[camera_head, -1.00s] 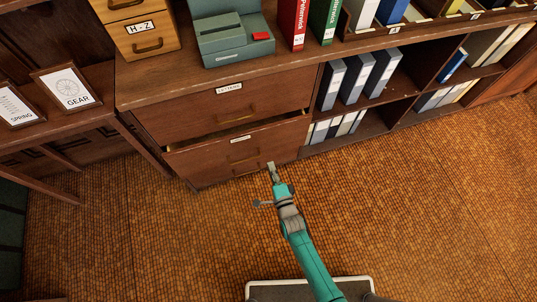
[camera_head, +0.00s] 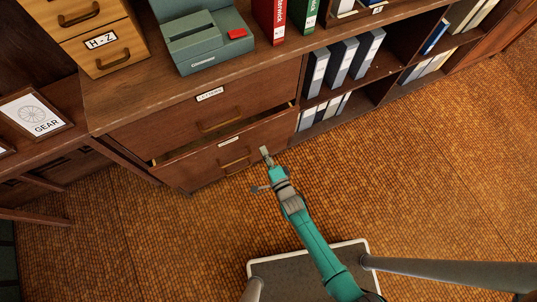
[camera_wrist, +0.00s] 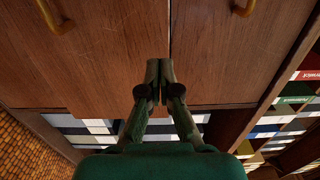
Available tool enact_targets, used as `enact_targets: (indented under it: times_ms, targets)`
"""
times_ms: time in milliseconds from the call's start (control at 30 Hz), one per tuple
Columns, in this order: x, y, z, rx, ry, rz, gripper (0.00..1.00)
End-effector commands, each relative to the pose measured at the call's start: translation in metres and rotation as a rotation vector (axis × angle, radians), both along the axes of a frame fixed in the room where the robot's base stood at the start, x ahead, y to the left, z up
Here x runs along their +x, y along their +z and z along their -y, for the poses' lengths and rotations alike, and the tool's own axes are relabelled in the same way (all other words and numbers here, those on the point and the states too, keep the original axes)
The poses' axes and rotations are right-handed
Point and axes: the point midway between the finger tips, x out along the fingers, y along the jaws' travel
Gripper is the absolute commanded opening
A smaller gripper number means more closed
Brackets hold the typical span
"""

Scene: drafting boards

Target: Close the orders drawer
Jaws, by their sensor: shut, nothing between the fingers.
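The lower drawer (camera_head: 205,163) of the brown cabinet stands partly open, with a dark gap along its top edge. Its small label is too small to read; the drawer above (camera_head: 190,115) is labelled LETTERS and is shut. The lower drawer's pull (camera_head: 236,162) is left of my gripper (camera_head: 265,150). My gripper is shut and empty, in front of the right part of the lower drawer. In the wrist view my fingertips (camera_wrist: 153,68) are together near the edge of the lower drawer front (camera_wrist: 90,65). I cannot tell whether they touch it.
Open shelves with grey binders (camera_head: 343,62) are right of the drawers. A green machine (camera_head: 205,42) and a wooden box labelled H-Z (camera_head: 100,42) stand on top. A side table with a GEAR card (camera_head: 38,112) is at left.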

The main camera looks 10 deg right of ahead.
Motion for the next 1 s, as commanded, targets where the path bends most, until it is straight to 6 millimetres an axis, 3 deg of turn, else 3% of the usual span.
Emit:
enact_targets:
  times_ms: [200, 400, 600, 1000]
  targets:
    - [0.040, 0.001, -0.012, 0.001, 0.000, 0.002, 0.00]
    - [0.064, 0.000, -0.018, 0.000, 0.000, 0.000, 0.00]
    - [0.074, 0.000, -0.021, 0.000, 0.000, 0.000, 0.00]
    - [0.077, 0.000, -0.022, 0.000, 0.000, 0.000, 0.00]
